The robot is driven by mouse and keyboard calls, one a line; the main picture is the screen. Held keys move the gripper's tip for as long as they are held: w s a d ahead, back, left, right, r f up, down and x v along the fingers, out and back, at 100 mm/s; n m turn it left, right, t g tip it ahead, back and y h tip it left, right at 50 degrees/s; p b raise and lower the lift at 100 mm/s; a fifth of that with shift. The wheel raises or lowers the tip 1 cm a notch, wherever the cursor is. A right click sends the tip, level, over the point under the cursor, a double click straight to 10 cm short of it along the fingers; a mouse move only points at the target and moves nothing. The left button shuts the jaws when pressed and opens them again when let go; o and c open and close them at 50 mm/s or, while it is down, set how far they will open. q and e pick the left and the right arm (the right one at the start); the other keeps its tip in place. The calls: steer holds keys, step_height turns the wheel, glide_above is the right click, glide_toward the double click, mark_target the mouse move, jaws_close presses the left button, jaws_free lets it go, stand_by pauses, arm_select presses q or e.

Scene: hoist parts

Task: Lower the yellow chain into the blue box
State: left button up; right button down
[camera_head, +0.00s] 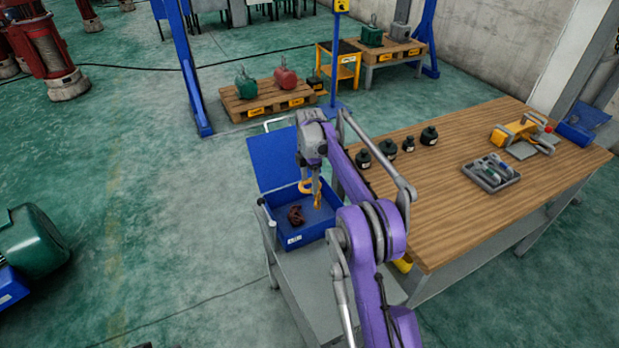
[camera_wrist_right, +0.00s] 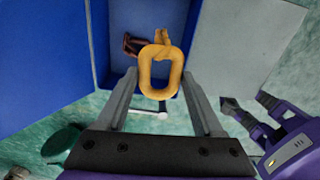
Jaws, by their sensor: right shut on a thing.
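The yellow chain (camera_head: 317,197) hangs from my right gripper (camera_head: 316,178). In the right wrist view the fingers (camera_wrist_right: 163,100) are on either side of a large yellow link (camera_wrist_right: 160,72), with more yellow beyond it. The open blue box (camera_head: 303,238) stands below, its lid (camera_head: 272,158) swung up at the back. The chain's lower end is over or inside the box; I cannot tell whether it touches the bottom. A dark red-brown object (camera_head: 296,215) lies in the box beside it. A purple part with dark ends in the wrist view may be my left gripper; its state is unclear.
The box sits on a grey bench (camera_head: 300,290) beside a wooden table (camera_head: 455,225). Several dark weights, a tool tray (camera_head: 491,174) and a yellow device (camera_head: 516,130) stand on the table. A pallet (camera_head: 268,101) and a blue frame post (camera_head: 190,75) are behind; open floor lies left.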

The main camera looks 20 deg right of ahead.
arm_select(q)
steer(key=f+b, duration=0.1)
steer(key=s+f+b, duration=0.1)
steer(key=f, duration=0.1)
steer(key=s+f+b, duration=0.1)
steer(key=f, duration=0.1)
steer(key=shift+s, duration=0.15)
arm_select(e)
step_height(320, 180, down, 12)
stand_by(1.0)
jaws_free()
steer(key=shift+r, duration=0.1)
arm_select(q)
steer(key=shift+w+r, duration=0.2)
steer(key=shift+r, duration=0.3)
arm_select(e)
step_height(320, 180, up, 11)
stand_by(0.5)
